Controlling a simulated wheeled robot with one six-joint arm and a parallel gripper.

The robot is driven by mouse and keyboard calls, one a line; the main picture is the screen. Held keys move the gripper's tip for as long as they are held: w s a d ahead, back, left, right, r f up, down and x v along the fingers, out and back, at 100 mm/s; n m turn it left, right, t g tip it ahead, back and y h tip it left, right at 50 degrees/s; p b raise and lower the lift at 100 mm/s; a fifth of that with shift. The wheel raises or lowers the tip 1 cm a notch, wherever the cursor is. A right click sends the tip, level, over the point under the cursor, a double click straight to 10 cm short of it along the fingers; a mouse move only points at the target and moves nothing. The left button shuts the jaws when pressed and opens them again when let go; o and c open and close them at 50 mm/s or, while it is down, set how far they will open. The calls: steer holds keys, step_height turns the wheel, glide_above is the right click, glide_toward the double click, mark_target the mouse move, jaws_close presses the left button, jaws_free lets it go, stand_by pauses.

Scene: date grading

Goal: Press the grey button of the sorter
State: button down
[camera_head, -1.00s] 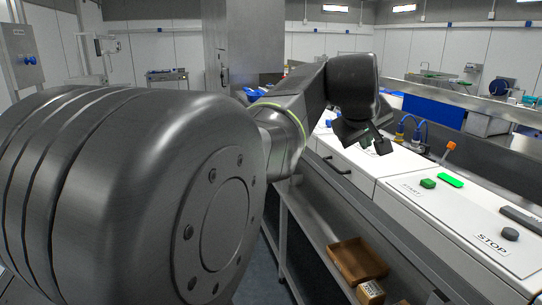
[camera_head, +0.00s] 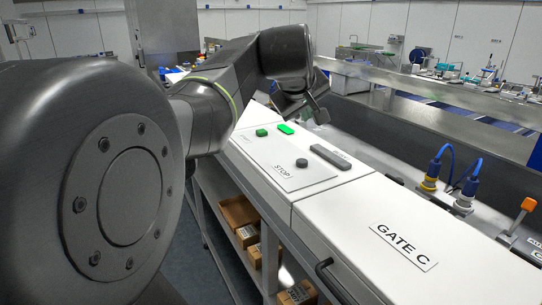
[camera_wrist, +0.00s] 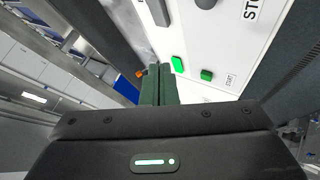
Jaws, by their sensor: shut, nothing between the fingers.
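The sorter's white panel (camera_head: 300,182) carries a round dark grey button (camera_head: 302,163) beside the STOP label. At the top edge of the wrist view, the grey button (camera_wrist: 206,3) is partly cut off. A green button (camera_head: 262,132) stands by the START label, and a lit green strip (camera_head: 286,128) is beside it. My gripper (camera_head: 318,114) is above the far side of the panel, beyond the grey button and apart from it. In the wrist view, my gripper's fingers (camera_wrist: 160,72) are together and empty, near the green strip and green button (camera_wrist: 207,74).
A dark grey bar (camera_head: 329,157) lies right of the grey button. The GATE C cover (camera_head: 370,240) is nearer. Blue-cabled connectors (camera_head: 432,176) and an orange-tipped lever (camera_head: 528,204) stand at right. Cardboard boxes (camera_head: 240,212) sit on the shelf below.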

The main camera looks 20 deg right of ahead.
mark_target(301, 162)
steer(key=shift+a, duration=0.15)
step_height(301, 162, down, 9)
steer(key=b, duration=0.4)
stand_by(2.3)
steer(key=shift+f+b, duration=0.35)
steer(key=shift+b, duration=0.05)
